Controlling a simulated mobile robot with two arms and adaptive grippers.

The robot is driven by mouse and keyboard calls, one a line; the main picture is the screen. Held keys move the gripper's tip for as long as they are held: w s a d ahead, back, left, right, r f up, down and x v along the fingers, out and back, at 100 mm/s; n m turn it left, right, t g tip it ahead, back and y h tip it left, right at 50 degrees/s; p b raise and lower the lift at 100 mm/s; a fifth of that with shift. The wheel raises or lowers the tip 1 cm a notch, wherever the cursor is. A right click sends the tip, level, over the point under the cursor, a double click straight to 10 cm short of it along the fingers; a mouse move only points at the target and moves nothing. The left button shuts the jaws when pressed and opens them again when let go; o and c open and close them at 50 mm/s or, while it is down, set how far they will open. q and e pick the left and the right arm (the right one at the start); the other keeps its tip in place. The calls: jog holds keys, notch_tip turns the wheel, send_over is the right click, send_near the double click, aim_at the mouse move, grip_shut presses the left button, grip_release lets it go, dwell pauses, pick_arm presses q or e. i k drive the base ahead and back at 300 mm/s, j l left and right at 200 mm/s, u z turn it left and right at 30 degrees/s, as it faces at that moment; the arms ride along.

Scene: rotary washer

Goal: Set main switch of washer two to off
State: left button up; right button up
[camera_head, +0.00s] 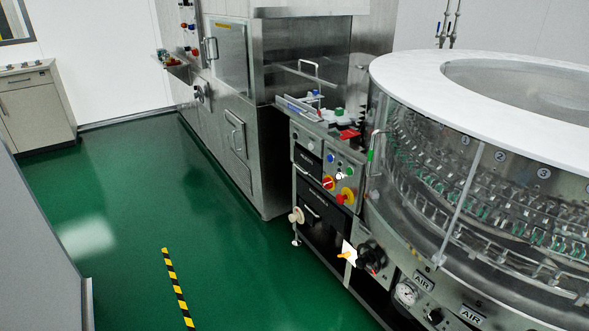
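A round rotary washer (480,180) with a white top ring and clear walls fills the right side. A control panel (341,172) stands at its left edge. The panel carries a red and yellow rotary switch (328,183) on its left and a red knob on yellow (345,197) at lower right. Small coloured buttons sit above them. Labels are too small to read, so I cannot tell which washer is number two or how the switch is turned. Neither of my grippers shows.
A tall steel machine (235,110) stands behind the panel. A grey cabinet (38,105) stands far left. The green floor (130,200) is open, with a yellow and black strip (178,287).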

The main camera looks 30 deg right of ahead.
aim_at(326, 183)
jog(key=i+j+z, duration=0.15)
jog(key=i+z, duration=0.3)
jog(key=i, duration=0.15)
jog(key=i+j+z, duration=0.4)
jog(key=i, duration=0.15)
jog(key=i+j+z, duration=0.45)
jog(key=i+l, duration=0.05)
jog(key=i, duration=0.05)
